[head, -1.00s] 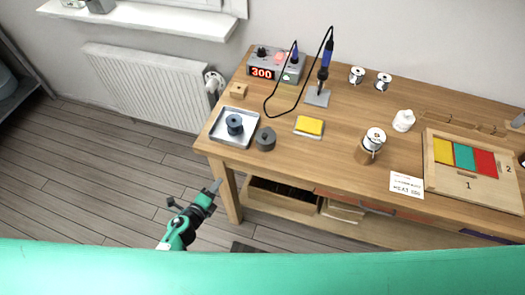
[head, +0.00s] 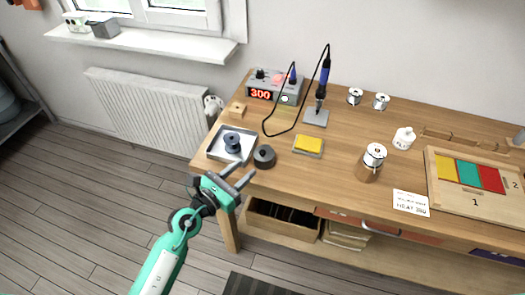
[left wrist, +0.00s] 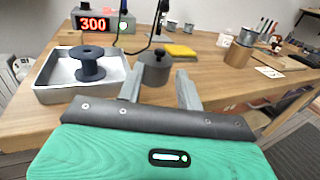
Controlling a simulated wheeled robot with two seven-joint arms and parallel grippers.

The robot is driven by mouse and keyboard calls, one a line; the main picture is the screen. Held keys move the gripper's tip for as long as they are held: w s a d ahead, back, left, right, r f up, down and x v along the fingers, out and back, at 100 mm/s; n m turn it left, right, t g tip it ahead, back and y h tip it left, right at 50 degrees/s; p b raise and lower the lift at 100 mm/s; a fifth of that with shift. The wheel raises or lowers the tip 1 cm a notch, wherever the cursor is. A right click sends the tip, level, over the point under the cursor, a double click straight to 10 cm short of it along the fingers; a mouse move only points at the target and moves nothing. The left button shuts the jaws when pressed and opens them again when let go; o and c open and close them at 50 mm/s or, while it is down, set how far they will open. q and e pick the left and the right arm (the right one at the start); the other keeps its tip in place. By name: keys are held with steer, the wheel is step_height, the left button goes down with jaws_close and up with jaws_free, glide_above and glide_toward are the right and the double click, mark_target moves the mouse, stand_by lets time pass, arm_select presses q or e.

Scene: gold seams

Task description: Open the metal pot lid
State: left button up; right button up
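A small dark grey metal pot (head: 265,159) stands near the front left of the wooden table, and it also shows in the left wrist view (left wrist: 153,76). Its lid (left wrist: 156,60) sits on top and has a dark round knob. My left gripper (head: 242,171) is open and empty at the table's front edge, in front of the pot and a little to its left. In the left wrist view its two fingers (left wrist: 159,72) point toward the pot, which shows between and beyond them. My right gripper is out of view.
A metal tray (head: 215,152) with a dark spool (head: 232,143) stands just left of the pot. A yellow sponge (head: 308,145) lies to its right. A soldering station (head: 272,90) and iron stand (head: 316,117) are behind. A copper-coloured can (head: 370,166) stands farther right.

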mark_target(260, 155)
arm_select(q)
steer(key=x, duration=0.9)
steer(key=shift+p, duration=0.3)
jaws_close()
